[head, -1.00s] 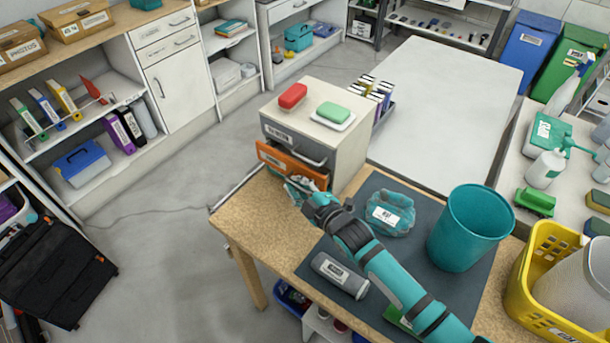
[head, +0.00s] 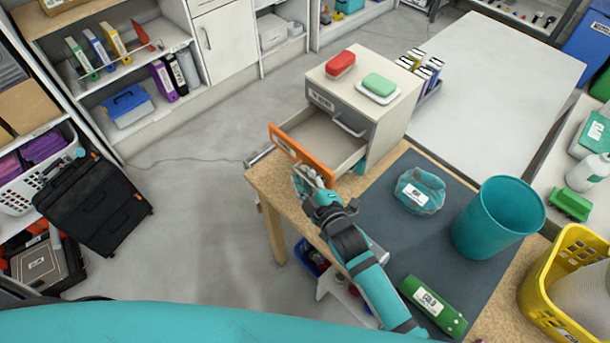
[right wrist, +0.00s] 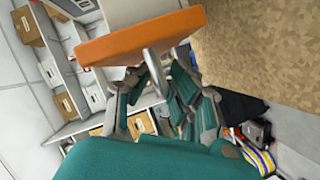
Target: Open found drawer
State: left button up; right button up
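The small beige and grey cabinet (head: 385,115) stands at the back corner of the wooden table. Its lower drawer, with an orange front (head: 302,152), is pulled well out, and its visible inside looks empty. The grey upper drawer (head: 334,107) is closed. My right gripper (head: 312,182) is at the outer side of the orange front. In the right wrist view the orange front (right wrist: 140,38) is close, and its metal handle (right wrist: 154,72) lies between the fingers, which appear closed around it. The exact contact is partly hidden. My left gripper is not in view.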

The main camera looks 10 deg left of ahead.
jog(key=shift+s, duration=0.1)
jog(key=v, duration=1.2)
jog(key=shift+f, duration=0.1)
